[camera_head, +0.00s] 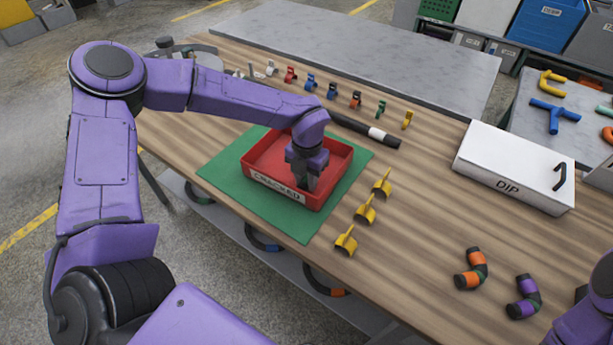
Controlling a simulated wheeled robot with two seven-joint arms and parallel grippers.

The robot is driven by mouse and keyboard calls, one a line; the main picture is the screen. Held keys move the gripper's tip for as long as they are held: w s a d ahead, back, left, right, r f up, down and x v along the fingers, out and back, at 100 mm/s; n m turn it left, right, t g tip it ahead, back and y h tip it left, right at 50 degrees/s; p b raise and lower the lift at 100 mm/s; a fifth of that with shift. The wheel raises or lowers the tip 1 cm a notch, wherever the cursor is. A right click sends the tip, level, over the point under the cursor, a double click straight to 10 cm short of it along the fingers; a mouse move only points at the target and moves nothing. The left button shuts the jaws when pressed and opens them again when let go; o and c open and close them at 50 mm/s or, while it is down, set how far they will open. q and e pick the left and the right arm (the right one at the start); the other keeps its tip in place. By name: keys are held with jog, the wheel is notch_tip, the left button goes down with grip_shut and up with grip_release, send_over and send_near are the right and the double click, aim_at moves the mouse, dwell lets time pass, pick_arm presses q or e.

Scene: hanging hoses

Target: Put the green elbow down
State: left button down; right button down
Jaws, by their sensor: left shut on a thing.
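My left gripper (306,176) points down inside the red tray (334,187) labelled CRACKED, close to its front right part. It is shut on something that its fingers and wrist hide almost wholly. No green elbow shows clearly anywhere, so its colour and shape cannot be made out, nor whether it touches the tray floor. The tray stands on a green mat (222,176) on the wooden table. My right gripper is out of view; only a bit of purple arm shows at the lower right corner.
Yellow clips (365,210) stand right of the mat. A white box (514,168) marked DIP is at the right. Two bent hose pieces, one orange-ended (470,270) and one purple-ended (523,297), lie near the front. A black tube (350,124) and several small coloured clips line the back.

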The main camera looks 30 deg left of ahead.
pick_arm(q)
jog(key=shift+s+f, duration=0.1)
jog(key=c, duration=0.8)
grip_release()
jog(key=shift+c, duration=0.2)
notch_tip(320, 180, up, 12)
jog(key=shift+r+b, duration=0.2)
jog(key=shift+b, duration=0.15)
